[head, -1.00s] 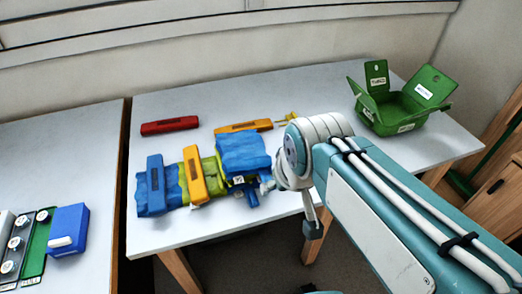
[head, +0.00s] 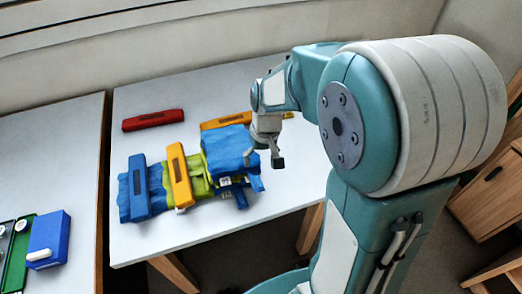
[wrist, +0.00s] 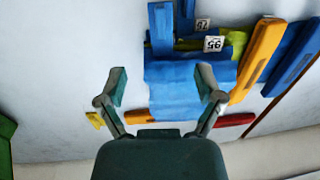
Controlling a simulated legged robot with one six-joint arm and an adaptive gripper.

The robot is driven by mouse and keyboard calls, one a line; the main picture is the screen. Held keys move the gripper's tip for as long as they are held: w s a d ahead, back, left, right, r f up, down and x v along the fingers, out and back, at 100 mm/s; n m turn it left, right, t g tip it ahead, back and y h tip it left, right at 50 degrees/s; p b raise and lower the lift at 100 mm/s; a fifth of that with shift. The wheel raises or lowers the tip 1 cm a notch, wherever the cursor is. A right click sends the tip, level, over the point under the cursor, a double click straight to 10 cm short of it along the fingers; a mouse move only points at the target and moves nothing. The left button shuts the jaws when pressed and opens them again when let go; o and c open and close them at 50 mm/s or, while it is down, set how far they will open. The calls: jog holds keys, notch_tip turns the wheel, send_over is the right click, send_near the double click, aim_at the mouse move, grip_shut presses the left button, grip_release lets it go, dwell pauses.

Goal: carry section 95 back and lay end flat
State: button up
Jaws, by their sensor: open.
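A folded blue fabric section (head: 228,150) lies on top of a long blue and yellow-green fabric piece (head: 203,188) on the white table. In the wrist view, a white tag reading 95 (wrist: 213,43) sits at the edge of the blue section (wrist: 185,92), beside blue straps (wrist: 162,28). A second tag reading 75 (wrist: 203,24) is close by. My gripper (head: 263,160) is at the right side of the blue section in the head view, open. In the wrist view its fingers (wrist: 162,84) are spread and empty, with the blue section beyond them; the exact height gap is unclear.
A blue bar (head: 139,187) and a yellow bar (head: 179,175) lie across the fabric. An orange bar (head: 226,120) and a red bar (head: 153,120) lie behind. A green container edge (wrist: 6,145) shows in the wrist view. A blue box (head: 48,237) stands on the left table.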

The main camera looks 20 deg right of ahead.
aim_at(257, 178)
jog(key=f, duration=0.6)
jog(key=a+f, duration=0.1)
jog(key=f, duration=0.2)
jog(key=shift+f, duration=0.2)
jog(key=shift+a, duration=0.1)
